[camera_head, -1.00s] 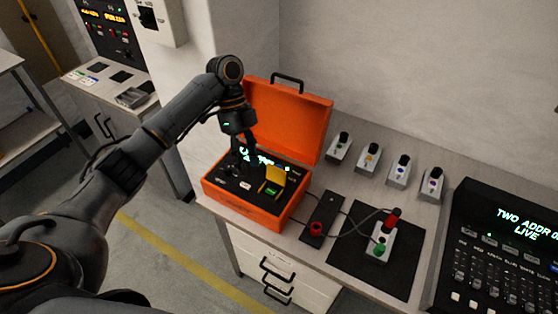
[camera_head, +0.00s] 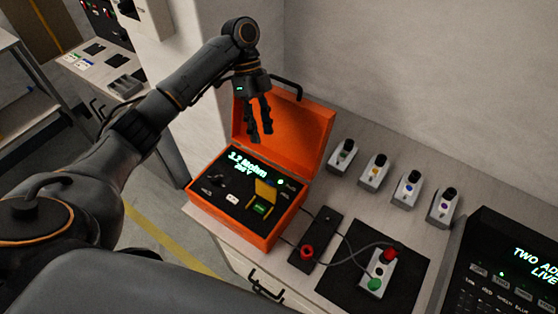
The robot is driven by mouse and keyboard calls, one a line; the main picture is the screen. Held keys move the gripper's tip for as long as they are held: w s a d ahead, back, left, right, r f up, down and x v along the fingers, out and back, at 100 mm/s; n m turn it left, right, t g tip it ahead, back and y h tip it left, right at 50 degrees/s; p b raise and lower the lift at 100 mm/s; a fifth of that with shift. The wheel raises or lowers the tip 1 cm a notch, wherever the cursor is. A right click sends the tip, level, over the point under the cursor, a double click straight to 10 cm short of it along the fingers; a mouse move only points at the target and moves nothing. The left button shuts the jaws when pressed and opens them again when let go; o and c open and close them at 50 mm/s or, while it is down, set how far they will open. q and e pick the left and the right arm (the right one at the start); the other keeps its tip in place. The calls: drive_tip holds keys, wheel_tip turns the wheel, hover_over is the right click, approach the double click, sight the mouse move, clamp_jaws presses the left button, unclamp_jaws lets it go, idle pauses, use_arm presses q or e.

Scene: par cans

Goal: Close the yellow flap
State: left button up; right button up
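The yellow flap (camera_head: 264,192) is on the black panel inside an orange case (camera_head: 246,233). It stands raised, with a green part (camera_head: 262,209) uncovered in front of it. The case lid (camera_head: 292,132) is open and leans back. My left gripper (camera_head: 261,138) hangs above the back of the panel, in front of the open lid, pointing down. Its two fingers are apart with nothing between them, and it is clear of the flap. My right gripper is not in view.
A lit display (camera_head: 246,163) is on the panel. Right of the case are a black box with a red knob (camera_head: 316,238), a black mat (camera_head: 350,283) with a cabled device (camera_head: 377,274), and several small grey boxes (camera_head: 374,172). A large black console (camera_head: 510,265) stands far right.

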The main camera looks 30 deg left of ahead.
use_arm(q)
drive_tip(key=p, duration=0.3)
hover_over(269, 180)
drive_tip(key=w+a, duration=0.2)
wheel_tip(269, 180, down, 7)
drive_tip(key=p+x, duration=0.1)
drive_tip(key=x, duration=0.4)
drive_tip(key=shift+s+f, duration=0.15)
drive_tip(key=shift+s, duration=0.05)
drive_tip(key=shift+d+f, duration=0.1)
drive_tip(key=shift+f, duration=0.05)
drive_tip(key=shift+w, duration=0.35)
drive_tip(key=shift+s, duration=0.1)
drive_tip(key=c, duration=0.6)
drive_tip(key=shift+r, duration=0.2)
drive_tip(key=shift+c, duration=0.7)
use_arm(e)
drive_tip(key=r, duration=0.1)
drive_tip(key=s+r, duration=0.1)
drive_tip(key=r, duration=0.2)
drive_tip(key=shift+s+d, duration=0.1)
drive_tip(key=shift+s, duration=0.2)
